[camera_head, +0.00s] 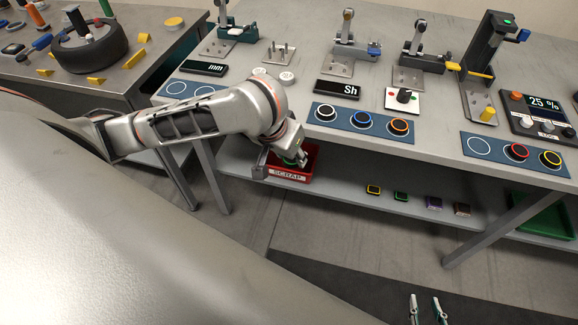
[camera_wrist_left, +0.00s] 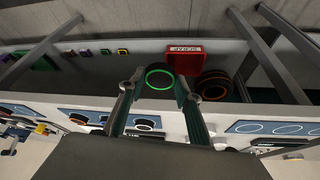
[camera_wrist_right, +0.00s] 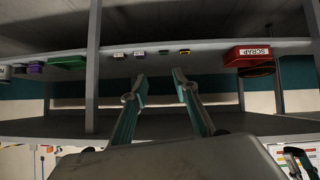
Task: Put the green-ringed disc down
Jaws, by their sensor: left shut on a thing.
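The green-ringed disc (camera_wrist_left: 159,80) is black with a bright green ring. My left gripper (camera_wrist_left: 156,86) is shut on it, with the disc between its fingertips. In the head view the left gripper (camera_head: 290,160) is low in front of the bench, at the red SCRAP bin (camera_head: 290,178), and mostly hides the disc. Whether the disc is over or in front of the bin I cannot tell. The bin also shows beyond the disc in the left wrist view (camera_wrist_left: 183,52). My right gripper (camera_head: 428,310) is open and empty at the bottom of the head view.
A blue mat (camera_head: 340,128) on the bench holds three ringed discs. Another mat (camera_head: 490,160) holds a red-ringed and a yellow-ringed disc beside an empty outline. Orange-ringed discs (camera_wrist_left: 213,86) are near the bin. Small blocks (camera_head: 434,203) lie on the lower shelf; bench legs (camera_head: 210,175) stand nearby.

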